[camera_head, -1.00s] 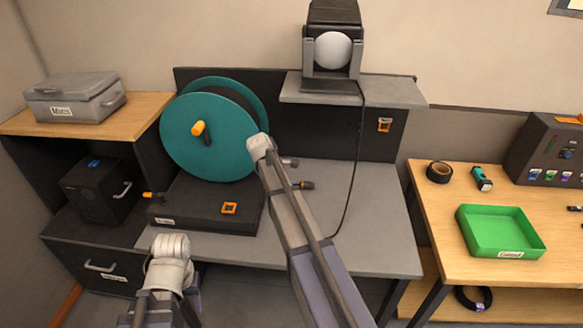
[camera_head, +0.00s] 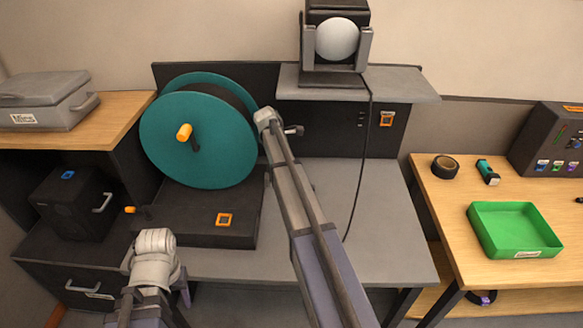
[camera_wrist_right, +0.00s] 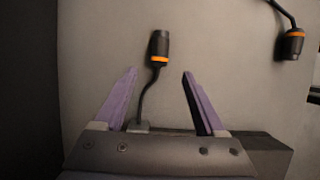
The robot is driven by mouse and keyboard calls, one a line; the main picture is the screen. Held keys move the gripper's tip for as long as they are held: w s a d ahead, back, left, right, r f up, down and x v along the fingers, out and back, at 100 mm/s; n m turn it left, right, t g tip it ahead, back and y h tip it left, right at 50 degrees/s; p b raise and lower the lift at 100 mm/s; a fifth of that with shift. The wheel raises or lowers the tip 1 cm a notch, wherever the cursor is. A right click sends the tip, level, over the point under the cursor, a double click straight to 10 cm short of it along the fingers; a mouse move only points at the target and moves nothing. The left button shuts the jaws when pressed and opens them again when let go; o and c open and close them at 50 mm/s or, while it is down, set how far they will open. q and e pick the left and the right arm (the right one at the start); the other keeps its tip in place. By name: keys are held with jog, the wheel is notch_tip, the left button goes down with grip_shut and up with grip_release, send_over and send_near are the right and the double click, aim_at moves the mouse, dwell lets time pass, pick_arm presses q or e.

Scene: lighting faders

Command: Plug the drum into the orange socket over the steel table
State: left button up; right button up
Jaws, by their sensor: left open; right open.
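The drum (camera_head: 197,139) is a teal cable reel with an orange handle, upright on a black base on the steel table (camera_head: 380,215). One orange-framed socket (camera_head: 386,118) is on the dark back panel above the table; another (camera_head: 225,219) is on the base. My left gripper (camera_head: 155,243) is low in front of the base, its fingers mostly hidden. My right gripper (camera_wrist_right: 160,72) is open. A black plug (camera_wrist_right: 159,47) with an orange band lies just beyond its fingertips, its cable running back between the fingers. In the head view my right arm hides the area beside the drum.
A second orange-banded plug (camera_wrist_right: 292,43) hangs on a cable at upper right in the right wrist view. A lamp (camera_head: 337,40) stands on the shelf, its cable hanging over the steel table. A green tray (camera_head: 515,250) lies on the wooden table at right.

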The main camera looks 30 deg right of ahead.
jog(key=b+x, duration=0.7)
jog(key=x, duration=0.1)
jog(key=shift+f+b, duration=0.4)
jog(key=shift+f, duration=0.05)
jog(key=shift+d, duration=0.1)
grip_shut()
jog(key=shift+r, duration=0.1)
notch_tip(320, 180, up, 5)
jog(key=p, duration=0.5)
dwell(0.4)
